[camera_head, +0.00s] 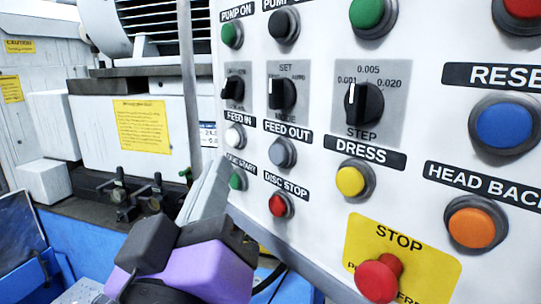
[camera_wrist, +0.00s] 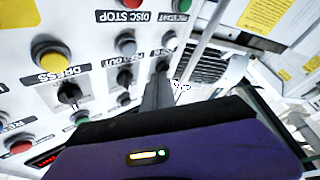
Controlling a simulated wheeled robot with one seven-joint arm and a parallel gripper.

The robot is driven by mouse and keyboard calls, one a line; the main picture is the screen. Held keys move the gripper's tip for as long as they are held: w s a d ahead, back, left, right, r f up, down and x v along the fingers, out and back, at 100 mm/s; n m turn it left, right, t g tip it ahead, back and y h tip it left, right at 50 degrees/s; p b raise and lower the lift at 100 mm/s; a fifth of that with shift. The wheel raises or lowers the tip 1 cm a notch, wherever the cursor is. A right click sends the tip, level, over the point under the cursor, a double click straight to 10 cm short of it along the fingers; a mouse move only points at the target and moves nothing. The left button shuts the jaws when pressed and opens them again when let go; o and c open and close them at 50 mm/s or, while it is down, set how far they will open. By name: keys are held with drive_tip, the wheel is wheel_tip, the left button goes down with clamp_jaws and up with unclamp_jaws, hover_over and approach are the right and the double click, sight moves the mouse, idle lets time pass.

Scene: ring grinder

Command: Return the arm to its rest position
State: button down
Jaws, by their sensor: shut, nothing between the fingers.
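My gripper (camera_head: 211,182) has a purple and black body and shows at the lower left of the head view. Its grey fingers point up beside the left edge of the white control panel (camera_head: 310,190). The fingers are shut with nothing between them. Their tips are near the green start button (camera_head: 237,180), and I cannot tell whether they touch the panel. In the wrist view my gripper (camera_wrist: 160,84) also shows closed, with the panel upside down behind it.
The red stop button (camera_head: 377,279) sticks out on its yellow plate. The red disc stop button (camera_head: 280,205) and white feed-in button (camera_head: 235,136) are close to the fingers. A grey vertical post (camera_head: 188,90) and the grinder (camera_head: 95,120) stand left of the panel.

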drive_tip(key=s+a+f+n+t+y, duration=0.1)
drive_tip(key=s+a+f+n+y, duration=0.1)
drive_tip(key=a+n+y, duration=0.6)
drive_tip(key=s+d+f+m+g+y, duration=0.15)
drive_tip(key=d+f, duration=0.25)
drive_tip(key=f, duration=0.4)
drive_tip(key=s+d+f+m+g+y, duration=0.1)
drive_tip(key=s+d+f+y, duration=0.15)
drive_tip(key=d+f, duration=0.4)
drive_tip(key=s+d+f+m+g+h, duration=0.5)
drive_tip(key=s+d+f+m+h, duration=0.3)
drive_tip(key=s+d+f, duration=1.3)
drive_tip(key=s+f+m, duration=0.1)
drive_tip(key=s, duration=0.1)
drive_tip(key=shift+s+f, duration=0.2)
drive_tip(key=shift+s, duration=0.1)
drive_tip(key=shift+d, duration=0.1)
